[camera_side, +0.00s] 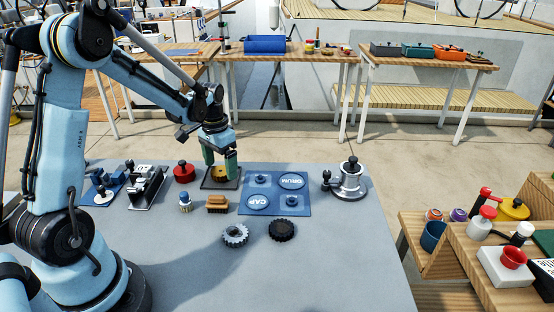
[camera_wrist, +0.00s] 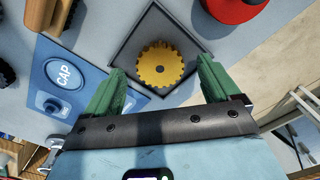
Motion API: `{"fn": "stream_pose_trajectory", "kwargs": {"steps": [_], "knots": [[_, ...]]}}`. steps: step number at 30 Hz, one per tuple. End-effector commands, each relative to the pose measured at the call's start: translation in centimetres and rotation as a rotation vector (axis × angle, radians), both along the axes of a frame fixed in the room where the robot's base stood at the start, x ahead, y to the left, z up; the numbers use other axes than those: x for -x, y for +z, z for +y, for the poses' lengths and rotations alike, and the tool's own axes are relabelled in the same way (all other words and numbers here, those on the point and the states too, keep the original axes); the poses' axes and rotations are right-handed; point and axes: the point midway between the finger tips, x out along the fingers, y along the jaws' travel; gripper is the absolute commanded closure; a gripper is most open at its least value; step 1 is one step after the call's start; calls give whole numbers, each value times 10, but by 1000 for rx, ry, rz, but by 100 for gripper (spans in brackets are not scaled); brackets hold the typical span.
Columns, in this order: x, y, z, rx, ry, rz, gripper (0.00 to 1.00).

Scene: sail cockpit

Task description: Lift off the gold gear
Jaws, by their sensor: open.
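In the side view the gold gear (camera_side: 220,171) shows partly behind my gripper's fingers, on the same plate (camera_side: 211,185). My gripper (camera_side: 220,163) points down above the plate. In the wrist view my gripper (camera_wrist: 161,80) has its two green fingers apart, one on each side of the gear's near edge. They hold nothing. I cannot tell exactly how high the fingertips are above the gear.
A blue board (camera_side: 275,193) marked DRUM and CAP lies right of the plate. A red knobbed pot (camera_side: 184,173) stands left. A brown brush (camera_side: 217,204), a silver gear (camera_side: 235,235) and a black gear (camera_side: 282,230) lie nearer. A metal winch (camera_side: 349,182) stands farther right. The front tabletop is clear.

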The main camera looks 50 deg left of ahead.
Motion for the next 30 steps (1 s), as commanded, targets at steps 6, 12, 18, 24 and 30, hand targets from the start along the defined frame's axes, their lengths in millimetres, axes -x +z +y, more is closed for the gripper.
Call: {"fn": "stream_pose_trajectory", "kwargs": {"steps": [6, 12, 18, 24, 30], "knots": [[0, -10, 0, 0, 1, 0, 11], [0, -9, 0, 0, 1, 0, 18], [0, -9, 0, 0, 1, 0, 49], [0, -9, 0, 0, 1, 0, 78], [0, -9, 0, 0, 0, 0, 78]]}}
